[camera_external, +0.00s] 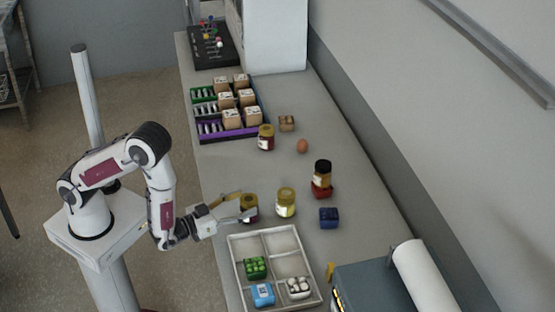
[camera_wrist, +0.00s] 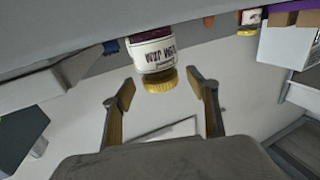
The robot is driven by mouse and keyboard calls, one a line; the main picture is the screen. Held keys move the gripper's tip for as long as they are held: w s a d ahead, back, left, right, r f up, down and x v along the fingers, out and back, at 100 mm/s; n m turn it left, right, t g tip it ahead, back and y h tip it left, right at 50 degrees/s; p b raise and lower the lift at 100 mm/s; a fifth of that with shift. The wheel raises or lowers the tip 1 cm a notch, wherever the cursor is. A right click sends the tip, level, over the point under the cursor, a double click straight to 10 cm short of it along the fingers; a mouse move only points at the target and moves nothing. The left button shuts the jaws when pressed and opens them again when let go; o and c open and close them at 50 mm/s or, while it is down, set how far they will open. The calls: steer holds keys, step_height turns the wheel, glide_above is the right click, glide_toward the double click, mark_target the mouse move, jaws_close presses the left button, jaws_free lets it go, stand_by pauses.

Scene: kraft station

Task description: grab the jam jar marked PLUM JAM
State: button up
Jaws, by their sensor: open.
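A jar with a dark purple body, a white label and a gold lid stands on the counter in the wrist view (camera_wrist: 153,52). Its label is upside down in that picture and appears to read PLUM JAM. It also shows in the external view (camera_external: 250,201), partly covered by my gripper (camera_external: 246,206). In the wrist view my gripper (camera_wrist: 162,92) is open. The jar's lid shows between and just beyond the fingertips, with nothing held. Contact cannot be told.
A yellow jar (camera_external: 286,203) stands close to the right. A divided tray (camera_external: 291,241) with small cartons lies close in front.

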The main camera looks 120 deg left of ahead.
steer(key=shift+w+a, duration=0.25)
steer(key=shift+a, duration=0.25)
steer(key=c, duration=1.5)
steer(key=shift+r, duration=0.2)
steer(key=shift+r, duration=4.85)
